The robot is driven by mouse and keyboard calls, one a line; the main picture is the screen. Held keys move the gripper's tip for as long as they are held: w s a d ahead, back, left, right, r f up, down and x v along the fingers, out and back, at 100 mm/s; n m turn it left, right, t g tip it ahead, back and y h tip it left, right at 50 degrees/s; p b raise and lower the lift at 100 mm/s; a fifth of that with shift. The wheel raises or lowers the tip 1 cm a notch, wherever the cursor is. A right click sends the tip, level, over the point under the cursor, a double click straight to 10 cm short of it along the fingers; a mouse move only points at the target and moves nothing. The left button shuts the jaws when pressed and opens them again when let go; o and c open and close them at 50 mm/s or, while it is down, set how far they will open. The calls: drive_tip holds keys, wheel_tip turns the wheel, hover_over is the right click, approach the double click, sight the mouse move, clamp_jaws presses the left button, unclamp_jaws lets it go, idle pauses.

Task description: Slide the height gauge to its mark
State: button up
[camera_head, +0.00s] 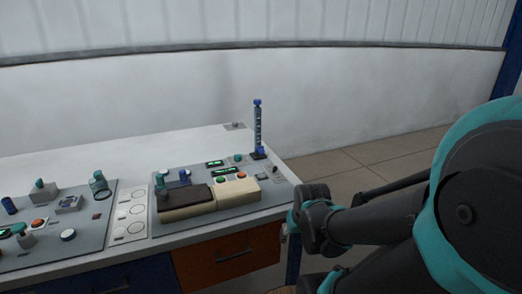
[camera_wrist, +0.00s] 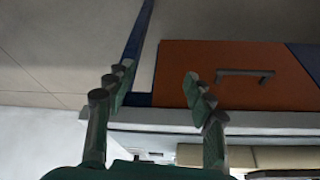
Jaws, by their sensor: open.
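The height gauge appears to be the upright blue post (camera_head: 258,128) with a blue cap and light marks, standing on a small dark base at the table's back right corner. Its slider and target mark are too small to make out. My gripper (camera_wrist: 160,85) is open, with nothing between its fingers in the wrist view. My arm reaches to the table's front right corner in the head view, in front of and apart from the gauge. The gauge does not show clearly in the wrist view.
A grey panel (camera_head: 160,222) on the white table holds a beige and dark box (camera_head: 185,202), buttons and green displays. Another panel (camera_head: 85,242) lies left. An orange drawer (camera_head: 228,258) is below; its handle (camera_wrist: 245,73) shows near my fingers. Floor right of the table is clear.

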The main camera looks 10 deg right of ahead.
sight(262, 151)
drive_tip(key=shift+c, duration=0.2)
drive_tip(key=shift+w+r, duration=0.1)
drive_tip(key=shift+w, duration=0.1)
drive_tip(key=shift+c, duration=0.8)
drive_tip(key=w+r+t+y, duration=0.1)
drive_tip(key=w+r, duration=0.2)
drive_tip(key=w, duration=0.4)
drive_tip(key=w+a+r+t+y, duration=0.1)
drive_tip(key=w+r+t, duration=0.1)
drive_tip(key=w, duration=0.5)
drive_tip(key=w+r+t+y, duration=0.1)
drive_tip(key=w+r, duration=0.3)
drive_tip(key=w, duration=0.4)
drive_tip(key=shift+a+n+t, duration=0.3)
drive_tip(key=shift+n+t, duration=0.1)
drive_tip(key=w+d+r+t+y, duration=0.1)
drive_tip(key=w+d+r+t, duration=0.1)
drive_tip(key=w, duration=0.3)
drive_tip(key=w+d+r+t+y, duration=0.1)
drive_tip(key=w+d+t, duration=0.1)
drive_tip(key=w, duration=0.3)
drive_tip(key=x, duration=1.7)
drive_tip(key=shift+w+f, duration=0.25)
drive_tip(key=shift+w, duration=0.1)
drive_tip(key=shift+c, duration=0.5)
clamp_jaws()
